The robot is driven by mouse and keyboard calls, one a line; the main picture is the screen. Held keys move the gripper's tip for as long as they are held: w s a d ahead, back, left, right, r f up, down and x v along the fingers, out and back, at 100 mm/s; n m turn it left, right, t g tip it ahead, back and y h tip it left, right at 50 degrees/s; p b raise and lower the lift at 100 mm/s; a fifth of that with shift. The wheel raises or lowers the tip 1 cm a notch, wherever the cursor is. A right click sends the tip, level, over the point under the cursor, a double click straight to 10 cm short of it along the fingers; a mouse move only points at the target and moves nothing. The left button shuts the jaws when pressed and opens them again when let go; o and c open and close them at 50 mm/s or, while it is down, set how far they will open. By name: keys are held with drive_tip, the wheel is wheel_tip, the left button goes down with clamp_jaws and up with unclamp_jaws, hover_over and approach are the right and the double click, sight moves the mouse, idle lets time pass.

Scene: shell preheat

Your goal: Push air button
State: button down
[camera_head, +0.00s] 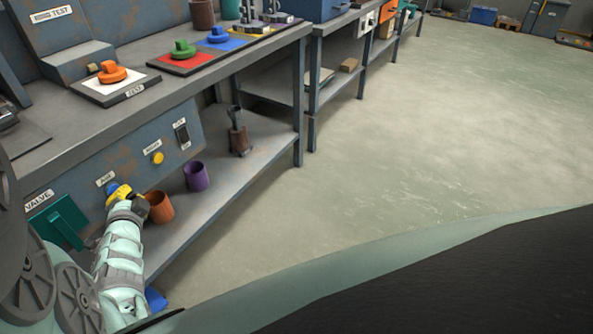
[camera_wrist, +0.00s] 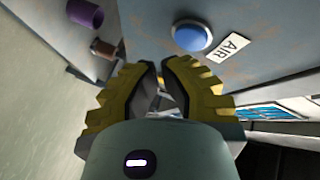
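The air button is a round blue button (camera_wrist: 189,37) in a grey ring on the blue-grey panel, beside the white AIR label (camera_wrist: 231,47) in the wrist view. In the head view the AIR label (camera_head: 105,180) shows on the bench front, with the button partly hidden by my gripper. My gripper (camera_wrist: 158,64) has yellow fingers whose tips are nearly together, with nothing between them. The button appears just beyond the fingertips in the wrist view; contact is not visible. My gripper (camera_head: 119,194) also shows in the head view, close to the panel.
A teal valve handle (camera_head: 62,222) is left of my gripper. A yellow button (camera_head: 157,158) and black switch (camera_head: 183,135) are to the right. An orange cup (camera_head: 160,208) and a purple cup (camera_head: 196,176) stand on the shelf below. The floor at right is clear.

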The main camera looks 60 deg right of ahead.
drive_tip(key=shift+w, duration=0.25)
idle(1.4)
drive_tip(key=shift+w+f, duration=0.1)
drive_tip(key=shift+w, duration=0.15)
drive_tip(key=shift+w, duration=0.45)
idle(0.6)
drive_tip(key=shift+s, duration=0.9)
drive_tip(key=shift+s+d, duration=0.15)
drive_tip(key=shift+s, duration=2.35)
